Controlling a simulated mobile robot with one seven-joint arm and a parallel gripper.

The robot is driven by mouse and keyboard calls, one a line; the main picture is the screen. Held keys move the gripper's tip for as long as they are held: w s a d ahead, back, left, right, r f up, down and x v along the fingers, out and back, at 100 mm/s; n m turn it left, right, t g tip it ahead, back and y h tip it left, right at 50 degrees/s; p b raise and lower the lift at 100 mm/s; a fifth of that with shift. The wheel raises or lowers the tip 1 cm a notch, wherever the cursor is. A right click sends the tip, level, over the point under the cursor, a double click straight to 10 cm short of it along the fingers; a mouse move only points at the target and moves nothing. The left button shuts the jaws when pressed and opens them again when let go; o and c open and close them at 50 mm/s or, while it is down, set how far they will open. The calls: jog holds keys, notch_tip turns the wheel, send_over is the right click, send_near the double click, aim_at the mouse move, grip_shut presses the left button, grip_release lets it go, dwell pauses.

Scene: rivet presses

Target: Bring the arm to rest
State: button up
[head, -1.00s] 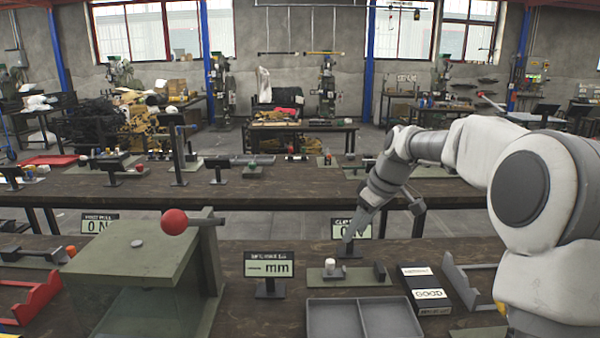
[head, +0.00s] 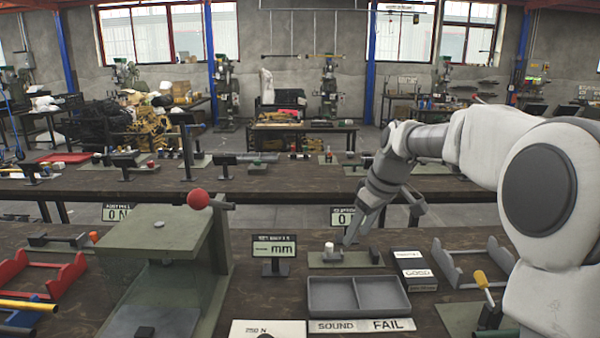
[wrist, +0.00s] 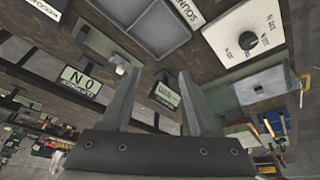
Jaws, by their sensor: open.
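My gripper (head: 358,228) hangs from the folded arm at the right of the head view, pointing down and a little left above the near bench. Its fingertips are close to the small green fixture (head: 338,259) with a white cylinder (head: 329,249), but I cannot tell the exact height. In the wrist view my gripper (wrist: 157,82) shows two fingers spread apart with nothing between them. A small display reading "mm" (head: 273,256) stands to the left of the gripper.
A green press with a red ball knob (head: 198,199) stands at left. A grey two-part tray (head: 358,307), a SOUND/FAIL plate (head: 361,325), a GOOD box (head: 415,271) and a grey cradle (head: 470,264) lie on the near bench. A red rack (head: 62,277) is at far left.

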jog(key=s+a+r+m+h+p, duration=0.1)
jog(key=s+r+m+h+p, duration=0.1)
jog(key=s+r, duration=0.6)
jog(key=s+d+f+m+t+p, duration=0.1)
jog(key=s+m+p, duration=0.3)
jog(key=s, duration=1.9)
jog(key=shift+d+f+m+t+h+p, duration=0.15)
jog(key=shift+d+m+t+h+p, duration=0.2)
jog(key=shift+d+m+t, duration=0.6)
